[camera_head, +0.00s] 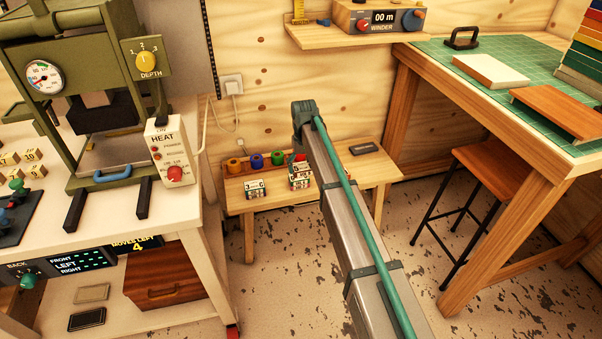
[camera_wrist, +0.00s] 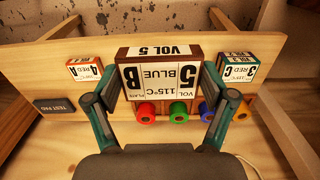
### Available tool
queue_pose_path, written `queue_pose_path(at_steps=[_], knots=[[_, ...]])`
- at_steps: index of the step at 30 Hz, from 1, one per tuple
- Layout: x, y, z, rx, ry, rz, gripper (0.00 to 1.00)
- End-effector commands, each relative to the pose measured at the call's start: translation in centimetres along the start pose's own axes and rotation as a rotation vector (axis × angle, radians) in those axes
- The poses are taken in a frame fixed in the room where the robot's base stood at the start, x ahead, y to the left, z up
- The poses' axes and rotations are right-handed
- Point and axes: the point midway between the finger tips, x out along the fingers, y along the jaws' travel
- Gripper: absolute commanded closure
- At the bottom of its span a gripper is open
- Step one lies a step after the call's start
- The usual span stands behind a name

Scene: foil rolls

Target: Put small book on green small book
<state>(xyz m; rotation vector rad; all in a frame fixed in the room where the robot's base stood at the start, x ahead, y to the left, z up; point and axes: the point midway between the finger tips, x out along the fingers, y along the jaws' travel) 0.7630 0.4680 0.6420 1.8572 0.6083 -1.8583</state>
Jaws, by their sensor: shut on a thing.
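My gripper (camera_wrist: 165,88) is shut on a small book (camera_wrist: 162,72) in the wrist view. The book has a brown cover edge marked "VOL 5" and a white label reading "BLUE", "B" and "115°C". One finger presses on each side of it.
The low wooden bench (camera_head: 340,181) bears red, green, blue (camera_head: 256,161) and orange rolls, and a dark test pad (camera_wrist: 55,106). The press (camera_head: 100,100) stands left. The green-matted table (camera_head: 440,55) and stool (camera_head: 500,170) stand right.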

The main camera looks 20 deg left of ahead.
Motion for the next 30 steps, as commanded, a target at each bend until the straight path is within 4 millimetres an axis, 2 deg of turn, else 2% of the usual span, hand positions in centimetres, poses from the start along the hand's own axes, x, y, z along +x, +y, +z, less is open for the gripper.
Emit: queue_pose_path(at_steps=[1, 6, 10, 20, 24, 27, 30], knots=[[0.7, 0.1, -1.8, 0.000, -0.001, 0.000, 0.54], [2.4, 0.5, -5.6, 0.001, 0.000, 0.000, 0.54], [4.7, 0.6, -7.0, 0.001, -0.001, 0.000, 0.54], [6.8, 0.7, -8.6, 0.001, 0.000, 0.000, 0.54], [8.5, 0.8, -9.9, 0.001, 0.000, 0.000, 0.54], [10.2, 0.8, -9.5, 0.001, -0.001, 0.000, 0.54], [11.0, 0.8, -9.5, 0.001, 0.000, 0.000, 0.54]])
